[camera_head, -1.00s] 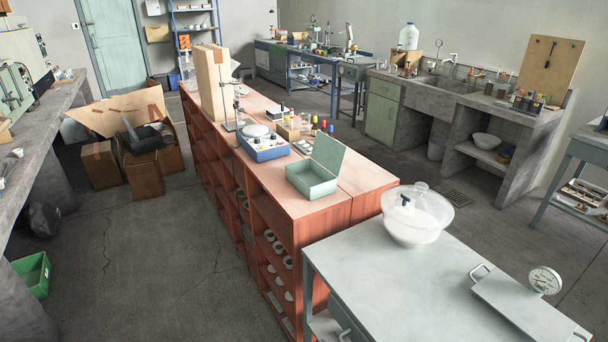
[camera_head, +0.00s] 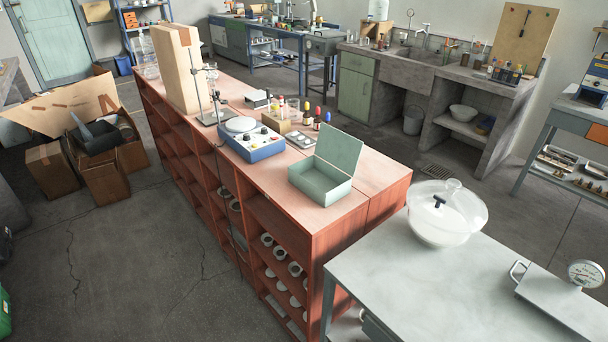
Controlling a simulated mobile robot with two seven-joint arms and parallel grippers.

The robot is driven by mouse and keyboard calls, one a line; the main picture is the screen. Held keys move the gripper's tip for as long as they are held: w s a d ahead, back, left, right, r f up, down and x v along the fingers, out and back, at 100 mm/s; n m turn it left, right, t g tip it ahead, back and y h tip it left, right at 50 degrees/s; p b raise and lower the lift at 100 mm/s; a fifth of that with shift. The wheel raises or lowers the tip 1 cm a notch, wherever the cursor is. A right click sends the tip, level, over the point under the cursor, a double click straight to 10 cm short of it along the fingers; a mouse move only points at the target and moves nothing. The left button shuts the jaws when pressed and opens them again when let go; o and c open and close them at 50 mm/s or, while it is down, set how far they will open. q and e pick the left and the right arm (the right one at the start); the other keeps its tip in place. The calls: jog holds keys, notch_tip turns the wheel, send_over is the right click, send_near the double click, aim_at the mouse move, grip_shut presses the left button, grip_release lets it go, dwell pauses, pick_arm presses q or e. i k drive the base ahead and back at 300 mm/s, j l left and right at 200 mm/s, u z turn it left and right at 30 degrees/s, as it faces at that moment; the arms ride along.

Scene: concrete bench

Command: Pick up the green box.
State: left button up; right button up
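A pale grey-green box (camera_head: 318,188) with its hinged lid raised stands on the near end of the reddish wooden shelf bench (camera_head: 335,215). Its inside looks empty. A brighter green container (camera_head: 4,312) is on the floor at the far left edge, mostly cut off by the frame. Neither of my grippers is in view, and nothing is seen touching either green thing.
A blue stirrer (camera_head: 252,140), small bottles and tall boards share the bench top. A grey table (camera_head: 420,290) with a clear domed vessel (camera_head: 446,215) and a dial gauge stands close at the right. Cardboard boxes (camera_head: 105,180) sit on the floor left. Open floor lies left of the bench.

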aim_at(326, 184)
jog(key=i+j, duration=0.25)
jog(key=j, duration=0.2)
jog(key=i+j, duration=0.25)
jog(key=j, duration=0.15)
jog(key=i+j, duration=0.25)
jog(key=j, duration=0.2)
